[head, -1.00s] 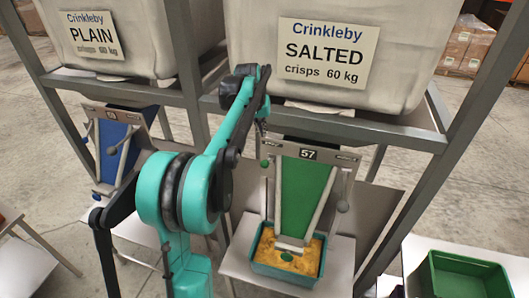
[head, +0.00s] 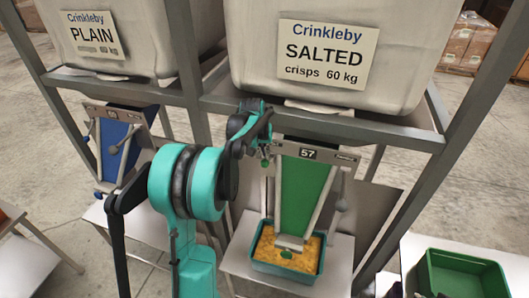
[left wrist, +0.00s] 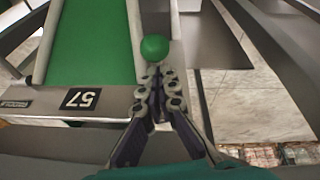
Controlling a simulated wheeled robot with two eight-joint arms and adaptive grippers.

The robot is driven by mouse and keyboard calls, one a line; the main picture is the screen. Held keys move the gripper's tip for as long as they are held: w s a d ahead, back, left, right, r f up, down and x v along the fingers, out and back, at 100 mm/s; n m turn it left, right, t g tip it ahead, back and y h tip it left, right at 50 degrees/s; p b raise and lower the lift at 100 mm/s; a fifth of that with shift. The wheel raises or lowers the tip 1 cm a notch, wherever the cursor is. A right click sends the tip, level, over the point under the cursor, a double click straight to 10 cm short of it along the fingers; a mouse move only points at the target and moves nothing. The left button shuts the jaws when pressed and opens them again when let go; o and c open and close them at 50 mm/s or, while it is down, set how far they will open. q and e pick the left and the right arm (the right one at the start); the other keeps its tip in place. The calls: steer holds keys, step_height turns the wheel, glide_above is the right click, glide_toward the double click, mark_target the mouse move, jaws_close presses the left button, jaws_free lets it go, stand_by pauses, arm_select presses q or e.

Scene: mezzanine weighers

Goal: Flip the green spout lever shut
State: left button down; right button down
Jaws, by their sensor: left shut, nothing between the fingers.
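The green spout (head: 304,196) marked 57 slopes down under the SALTED hopper. A green ball knob (head: 265,163) sits beside its upper left side. This knob is also in the left wrist view (left wrist: 154,49), just beyond my fingertips; I cannot tell whether they touch it. My left gripper (head: 264,148) is shut and empty, right above the knob in the head view. It also fills the middle of the left wrist view (left wrist: 158,80). My right gripper is not in view.
A teal tray of crisps (head: 268,268) stands under the spout. A blue spout (head: 118,145) is at left, and a green crate (head: 462,257) at lower right. Grey frame posts (head: 480,95) stand close by.

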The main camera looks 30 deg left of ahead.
arm_select(q)
steer(key=shift+s, duration=0.1)
steer(key=shift+s, duration=0.15)
steer(key=shift+s+d+f+t+b, duration=0.2)
steer(key=shift+s+f+t+b, duration=0.45)
steer(key=shift+b, duration=0.75)
steer(key=s+f+t+y+b, duration=0.2)
steer(key=f+t+b, duration=0.7)
steer(key=b, duration=1.1)
step_height(320, 180, down, 2)
steer(key=shift+s+d+f+t, duration=0.1)
steer(key=shift+s+d+t, duration=0.25)
steer(key=shift+s+d, duration=0.15)
steer(key=shift+s, duration=0.1)
